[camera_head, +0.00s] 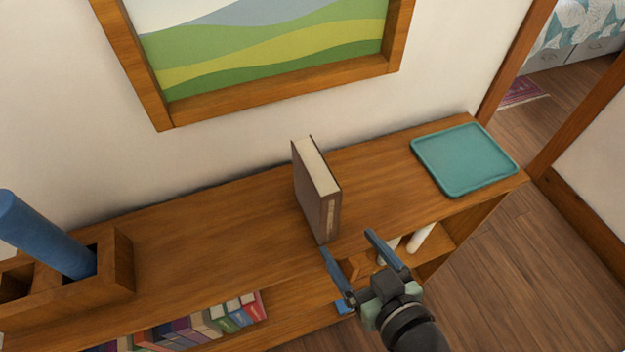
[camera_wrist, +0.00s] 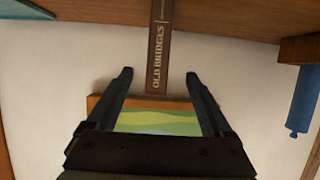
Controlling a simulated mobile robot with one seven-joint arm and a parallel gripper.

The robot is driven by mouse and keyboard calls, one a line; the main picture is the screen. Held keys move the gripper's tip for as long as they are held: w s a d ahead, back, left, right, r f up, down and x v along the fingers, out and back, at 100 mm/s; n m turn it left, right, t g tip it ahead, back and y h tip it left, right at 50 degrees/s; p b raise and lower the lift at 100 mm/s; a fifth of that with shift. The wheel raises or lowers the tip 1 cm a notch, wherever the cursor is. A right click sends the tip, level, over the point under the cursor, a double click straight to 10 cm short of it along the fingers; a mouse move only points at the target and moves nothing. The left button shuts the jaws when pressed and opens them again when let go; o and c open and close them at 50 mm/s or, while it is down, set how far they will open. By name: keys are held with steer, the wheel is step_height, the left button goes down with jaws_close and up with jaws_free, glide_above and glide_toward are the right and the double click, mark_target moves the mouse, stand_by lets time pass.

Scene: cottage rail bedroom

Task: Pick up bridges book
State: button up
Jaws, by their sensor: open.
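The bridges book (camera_head: 316,195) is brown with pale pages and stands upright on the top of the wooden shelf unit (camera_head: 225,232). In the wrist view its spine (camera_wrist: 159,50) reads "OLD BRIDGES" and lies ahead of my fingers, between their lines. My gripper (camera_head: 348,242) is open and empty, just in front of the book near the shelf's front edge. It also shows in the wrist view (camera_wrist: 159,78), with a finger on each side and nothing between them. The book looks apart from the fingers.
A teal tray (camera_head: 464,160) lies on the shelf top at the right. A wooden holder (camera_head: 118,262) with a blue cylinder (camera_head: 45,235) stands at the left. Several books (camera_head: 190,328) fill the lower shelf. A framed picture (camera_head: 270,95) hangs behind. The shelf top beside the book is clear.

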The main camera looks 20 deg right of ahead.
mark_target(331, 212)
steer(key=p+x, duration=0.1)
steer(key=x, duration=0.4)
steer(key=shift+w, duration=0.1)
steer(key=w+p, duration=0.1)
steer(key=w, duration=0.2)
steer(key=w+p, duration=0.1)
steer(key=shift+w+f+p, duration=0.3)
steer(key=shift+w+p, duration=0.05)
steer(key=shift+w, duration=0.05)
steer(key=shift+w+f, duration=0.25)
steer(key=shift+w, duration=0.05)
jaws_close()
steer(key=shift+r, duration=0.15)
